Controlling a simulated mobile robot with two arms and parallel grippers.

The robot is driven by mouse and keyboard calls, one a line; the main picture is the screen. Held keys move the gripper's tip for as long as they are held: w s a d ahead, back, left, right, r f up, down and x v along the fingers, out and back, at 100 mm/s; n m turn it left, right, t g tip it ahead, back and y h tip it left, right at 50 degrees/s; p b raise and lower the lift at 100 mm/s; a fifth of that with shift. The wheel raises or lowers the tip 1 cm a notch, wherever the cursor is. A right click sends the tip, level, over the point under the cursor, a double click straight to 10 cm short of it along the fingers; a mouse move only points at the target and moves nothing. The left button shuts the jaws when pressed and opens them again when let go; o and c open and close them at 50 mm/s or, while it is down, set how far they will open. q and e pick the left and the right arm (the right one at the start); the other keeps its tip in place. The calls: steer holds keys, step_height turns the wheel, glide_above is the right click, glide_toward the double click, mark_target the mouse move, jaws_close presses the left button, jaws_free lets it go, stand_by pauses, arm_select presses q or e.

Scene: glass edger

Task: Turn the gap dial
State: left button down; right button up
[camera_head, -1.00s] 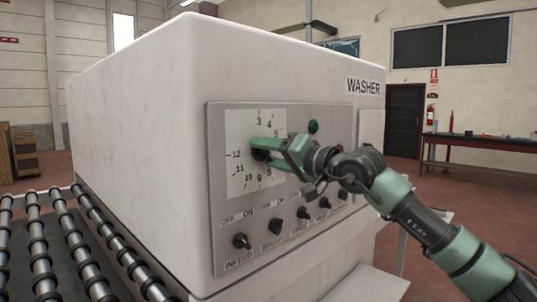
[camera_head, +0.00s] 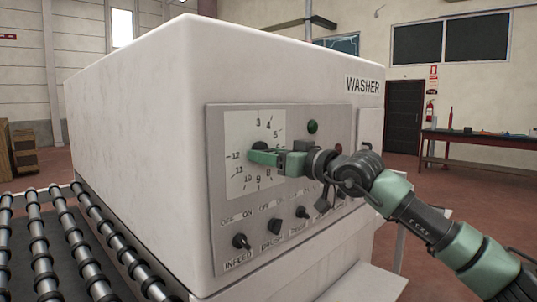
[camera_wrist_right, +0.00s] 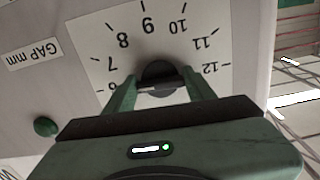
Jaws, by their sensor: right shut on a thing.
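The gap dial is a dark round knob (camera_wrist_right: 160,72) at the centre of a white numbered plate (camera_head: 240,180) on the washer's control panel. My right gripper (camera_head: 252,156) reaches it from the right in the head view. In the right wrist view its two green fingers (camera_wrist_right: 155,90) stand on either side of the knob and are shut on it. That view shows the plate upside down, with a "GAP mm" label (camera_wrist_right: 34,54) beside it. In the head view the fingers hide much of the knob. My left gripper is not in view.
Below the dial, a row of switches (camera_head: 241,241) lines the panel. A green button (camera_head: 312,126) sits above right. The roller conveyor (camera_head: 40,235) runs along the left of the white washer (camera_head: 135,120). A red table (camera_head: 480,140) stands at the back right.

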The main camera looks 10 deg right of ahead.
steer(key=shift+f+n, duration=0.25)
steer(key=shift+n, duration=0.05)
steer(key=o, duration=1.4)
steer(key=shift+r, duration=0.1)
steer(key=shift+s, duration=0.1)
steer(key=b+v, duration=0.2)
steer(key=v, duration=0.5)
steer(key=shift+s+d, duration=0.2)
steer(key=shift+s, duration=0.05)
